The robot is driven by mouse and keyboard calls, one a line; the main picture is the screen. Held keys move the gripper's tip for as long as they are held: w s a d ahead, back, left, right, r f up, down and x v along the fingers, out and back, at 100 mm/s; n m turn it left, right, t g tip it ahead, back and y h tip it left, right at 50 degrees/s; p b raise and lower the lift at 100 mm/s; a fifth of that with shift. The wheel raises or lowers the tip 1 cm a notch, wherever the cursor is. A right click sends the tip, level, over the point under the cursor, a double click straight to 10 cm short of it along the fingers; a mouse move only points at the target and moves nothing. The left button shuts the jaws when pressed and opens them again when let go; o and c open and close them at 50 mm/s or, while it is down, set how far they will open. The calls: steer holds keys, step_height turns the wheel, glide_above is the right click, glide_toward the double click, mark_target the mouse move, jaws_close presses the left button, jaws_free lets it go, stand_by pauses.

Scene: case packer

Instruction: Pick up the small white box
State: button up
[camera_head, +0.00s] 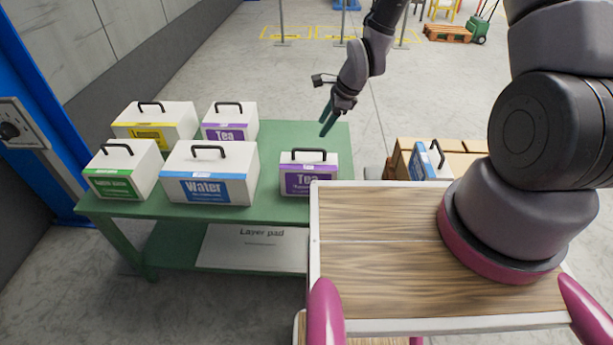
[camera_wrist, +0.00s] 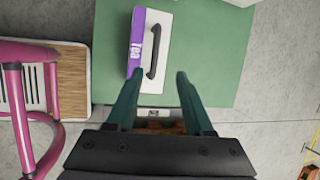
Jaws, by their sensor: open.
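Two small white boxes with purple Tea labels and black handles stand on the green table (camera_head: 265,180). One small white Tea box (camera_head: 318,160) is at the table's front right; the other (camera_head: 232,112) is at the back. My gripper (camera_head: 326,122) is open and empty above the table's right side, apart from the boxes. In the wrist view, a small white Tea box (camera_wrist: 165,25) lies beyond my open fingertips (camera_wrist: 160,80), with its handle roughly in line with the gap between them. Which Tea box the task means, I cannot tell.
White boxes with yellow (camera_head: 155,118), green (camera_head: 124,170) and blue Water labels (camera_head: 215,170) fill the table's left side. A blue-labelled box (camera_head: 422,160) stands by cardboard cartons (camera_head: 462,160) at right. A layer pad (camera_head: 225,250) lies on the lower shelf.

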mark_target(307, 150)
steer(key=shift+m, duration=0.3)
steer(key=x, duration=0.4)
steer(key=s+x, duration=0.1)
steer(key=x, duration=0.2)
steer(key=shift+s+a, duration=0.1)
steer(key=shift+a, duration=0.25)
steer(key=x, duration=0.5)
steer(key=shift+w+f, duration=0.25)
steer(key=shift+f, duration=0.05)
jaws_close()
stand_by(0.4)
